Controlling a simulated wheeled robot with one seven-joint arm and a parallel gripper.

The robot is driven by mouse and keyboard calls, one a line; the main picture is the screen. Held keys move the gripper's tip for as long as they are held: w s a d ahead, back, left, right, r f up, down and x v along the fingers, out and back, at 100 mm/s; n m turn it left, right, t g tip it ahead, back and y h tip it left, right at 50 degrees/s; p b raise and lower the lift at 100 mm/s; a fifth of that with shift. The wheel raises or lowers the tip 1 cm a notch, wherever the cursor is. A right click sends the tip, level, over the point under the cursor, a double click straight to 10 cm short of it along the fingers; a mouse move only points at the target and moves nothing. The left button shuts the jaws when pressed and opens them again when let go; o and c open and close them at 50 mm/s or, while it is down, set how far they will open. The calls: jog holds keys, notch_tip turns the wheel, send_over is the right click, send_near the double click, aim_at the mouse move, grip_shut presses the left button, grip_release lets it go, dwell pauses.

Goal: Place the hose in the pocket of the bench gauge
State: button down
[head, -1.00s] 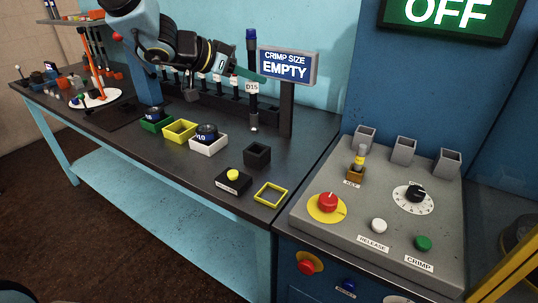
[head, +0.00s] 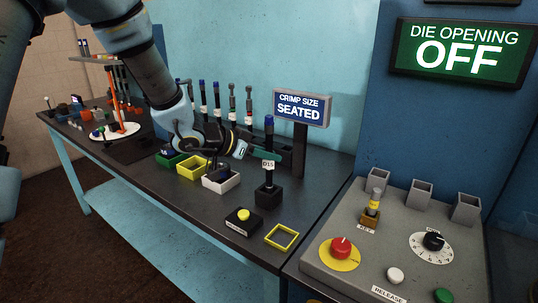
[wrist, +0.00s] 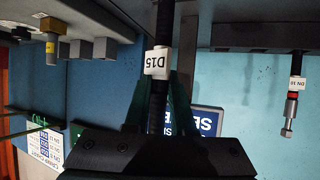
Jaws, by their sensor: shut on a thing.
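The hose (head: 268,183) is a dark upright tube with a blue top end and a white D15 tag. Its lower end stands in the black square pocket (head: 268,198) of the bench gauge, so that end is hidden. The gauge's sign (head: 301,107) reads "CRIMP SIZE SEATED". My gripper (head: 264,154) reaches in from the left with its green fingers shut on the hose, just above the tag. In the wrist view the hose (wrist: 158,95) runs between the fingers, with the D15 tag beyond them.
A black box with a yellow button (head: 243,217) and a yellow square frame (head: 281,236) lie in front of the pocket. White (head: 221,184), yellow (head: 192,170) and green bins stand to the left. The crimper's control panel (head: 330,270) is at right.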

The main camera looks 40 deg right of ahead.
jog(key=c, duration=1.2)
grip_release()
jog(key=shift+f, duration=0.15)
jog(key=o, duration=0.4)
jog(key=shift+o, duration=0.2)
jog(key=shift+r, duration=0.25)
jog(key=b+v, duration=0.1)
jog(key=v, duration=1.1)
jog(key=shift+f, duration=0.15)
jog(key=shift+w, duration=0.1)
